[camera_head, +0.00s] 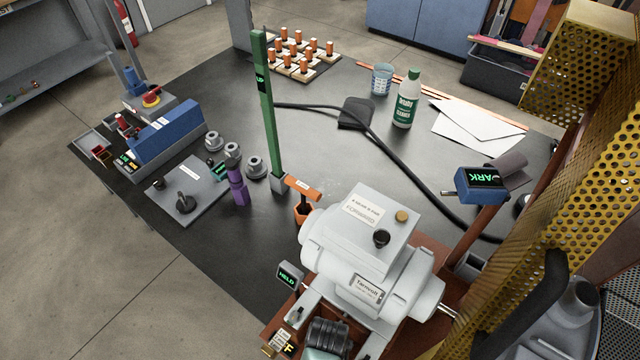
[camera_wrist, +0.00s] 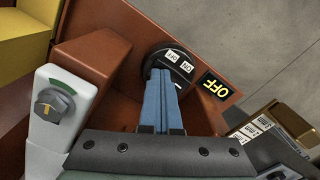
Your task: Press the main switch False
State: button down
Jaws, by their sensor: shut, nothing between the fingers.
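The main switch (camera_wrist: 168,62) shows in the wrist view as a round black part with small white ON and OFF labels, set in a red-brown housing. A black display (camera_wrist: 217,87) beside it reads OFF in yellow. My gripper (camera_wrist: 158,76) has its blue fingers shut and empty. The fingertips lie over the lower middle of the switch and hide part of it. I cannot tell whether they touch it. In the head view, a partly hidden yellow-lettered display (camera_head: 289,348) shows at the bottom, but the switch cannot be made out.
A grey knob (camera_wrist: 54,104) on a pale plate stands left of the fingers. Small labelled blocks (camera_wrist: 258,127) lie to the right. In the head view, a white motor (camera_head: 365,240) and a yellow perforated guard (camera_head: 560,190) crowd the right. The dark tabletop (camera_head: 335,165) has clear room.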

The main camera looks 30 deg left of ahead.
notch_tip(320, 180, up, 7)
jog(key=p, duration=0.7)
dwell(0.6)
